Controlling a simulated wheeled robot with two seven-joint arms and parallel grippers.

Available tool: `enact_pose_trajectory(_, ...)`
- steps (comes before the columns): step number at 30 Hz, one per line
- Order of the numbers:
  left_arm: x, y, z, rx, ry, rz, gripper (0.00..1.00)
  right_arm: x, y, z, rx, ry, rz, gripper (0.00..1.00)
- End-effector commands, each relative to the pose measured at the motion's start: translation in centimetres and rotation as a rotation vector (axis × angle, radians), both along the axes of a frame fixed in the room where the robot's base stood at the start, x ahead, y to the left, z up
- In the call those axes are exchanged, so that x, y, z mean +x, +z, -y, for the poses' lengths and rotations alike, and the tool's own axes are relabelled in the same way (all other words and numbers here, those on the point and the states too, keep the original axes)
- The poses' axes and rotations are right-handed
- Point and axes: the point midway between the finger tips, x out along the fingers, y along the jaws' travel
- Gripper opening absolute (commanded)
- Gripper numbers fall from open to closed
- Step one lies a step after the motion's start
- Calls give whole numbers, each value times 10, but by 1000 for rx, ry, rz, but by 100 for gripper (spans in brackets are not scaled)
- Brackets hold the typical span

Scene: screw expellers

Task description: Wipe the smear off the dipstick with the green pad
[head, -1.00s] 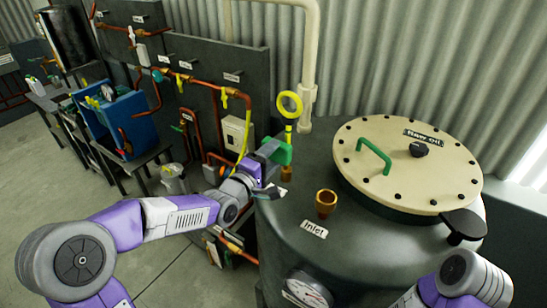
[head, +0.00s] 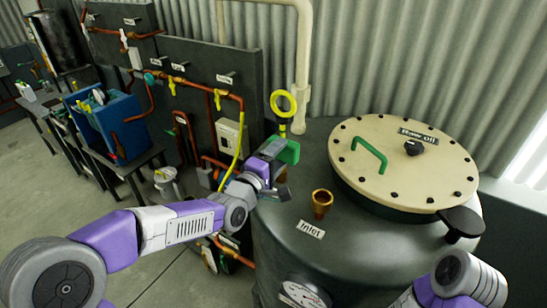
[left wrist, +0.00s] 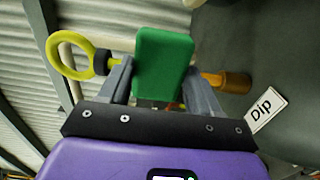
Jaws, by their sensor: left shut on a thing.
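The dipstick shows its yellow ring handle (head: 283,104) above a brass fitting (head: 283,175) on the tank top; ring (left wrist: 66,50) and fitting (left wrist: 236,82) also show in the left wrist view. My left gripper (head: 272,153) is shut on the green pad (head: 289,152), which stands between its fingers in the left wrist view (left wrist: 163,64). The pad is in line with the dipstick, between ring and fitting, and covers much of the rod. I cannot tell whether it touches the rod. No smear can be made out. My right gripper is not in view.
The dark tank (head: 350,235) carries a bolted cream lid (head: 390,190) with a green handle (head: 371,152). A brass inlet cup (head: 321,203) stands right of the dipstick. A pipe panel (head: 255,85) stands close behind at left. A "Dip" label (left wrist: 264,108) lies by the fitting.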

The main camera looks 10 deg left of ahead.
Motion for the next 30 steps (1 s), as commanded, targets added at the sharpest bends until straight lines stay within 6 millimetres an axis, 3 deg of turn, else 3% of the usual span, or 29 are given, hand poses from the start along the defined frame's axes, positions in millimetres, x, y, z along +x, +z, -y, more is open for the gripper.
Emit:
enact_pose_trajectory(7, -3, 1, -1, 0, -1, 2, 38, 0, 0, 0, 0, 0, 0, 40)
enact_pose_trajectory(21, -47, 2, -17, 2, 1, 2, 38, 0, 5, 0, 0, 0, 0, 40)
enact_pose_trajectory(30, -56, 0, -21, 0, 0, 1, 38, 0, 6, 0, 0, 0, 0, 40)
